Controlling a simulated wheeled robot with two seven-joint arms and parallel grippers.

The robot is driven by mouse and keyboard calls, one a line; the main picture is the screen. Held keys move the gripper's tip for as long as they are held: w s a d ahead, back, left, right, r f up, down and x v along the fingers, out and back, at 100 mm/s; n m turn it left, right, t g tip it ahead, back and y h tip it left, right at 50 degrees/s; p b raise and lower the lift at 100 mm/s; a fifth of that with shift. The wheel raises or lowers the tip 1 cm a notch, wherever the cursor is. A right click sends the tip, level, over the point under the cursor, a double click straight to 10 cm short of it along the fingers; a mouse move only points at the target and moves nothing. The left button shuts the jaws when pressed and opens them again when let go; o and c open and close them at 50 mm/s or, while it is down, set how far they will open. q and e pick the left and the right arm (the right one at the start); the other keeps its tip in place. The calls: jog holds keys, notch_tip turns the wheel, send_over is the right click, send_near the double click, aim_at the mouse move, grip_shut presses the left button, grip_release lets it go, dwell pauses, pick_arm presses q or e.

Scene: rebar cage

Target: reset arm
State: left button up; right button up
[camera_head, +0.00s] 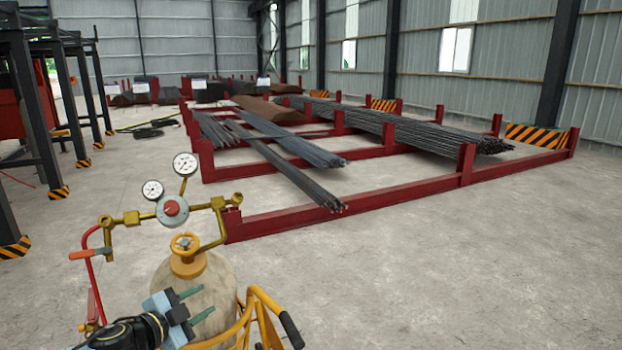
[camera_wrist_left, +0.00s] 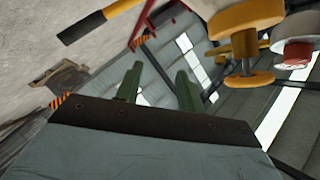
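My left gripper (camera_head: 197,304) is low in the head view, in front of the tan gas cylinder (camera_head: 207,285). Its two green fingers are apart with nothing between them; they also show spread in the left wrist view (camera_wrist_left: 158,80). A yellow valve handwheel (camera_head: 185,243) tops the cylinder, above the gripper. In the wrist view a yellow valve part (camera_wrist_left: 248,45) is to the right of the fingers. My right gripper is in neither view.
The cylinder's regulator (camera_head: 172,210) has two gauges and a red lever (camera_head: 90,253). A yellow cart frame with a black handle (camera_head: 292,330) stands right of the gripper. Red racks (camera_head: 290,219) hold rebar bundles behind. The concrete floor at right is clear.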

pick_arm(q)
jog(key=s+d+f+n+g+y, duration=0.2)
jog(key=s+d+f+n+y, duration=0.35)
jog(key=s+d, duration=0.55)
jog(key=s+a+f+n+g, duration=0.2)
jog(key=s+f+n+g, duration=0.15)
jog(key=s, duration=0.95)
jog(key=s+a+f+n+g, duration=0.25)
jog(key=s+n+g, duration=0.2)
jog(key=s, duration=0.85)
notch_tip(320, 180, down, 29)
jog(key=m+g+b, duration=0.1)
jog(key=g+b, duration=0.1)
jog(key=b, duration=0.5)
jog(key=s+a+f+b, duration=0.1)
jog(key=s+f+b, duration=0.2)
jog(key=s+f, duration=0.6)
jog(key=s+a+f+g+b, duration=0.1)
jog(key=s+f+b, duration=0.3)
jog(key=s+f, duration=0.5)
notch_tip(320, 180, down, 6)
jog(key=shift+a+f, duration=0.1)
jog(key=shift+a, duration=0.55)
jog(key=shift+w+m+y, duration=0.2)
jog(key=shift+m+y, duration=0.05)
jog(key=shift+c, duration=0.2)
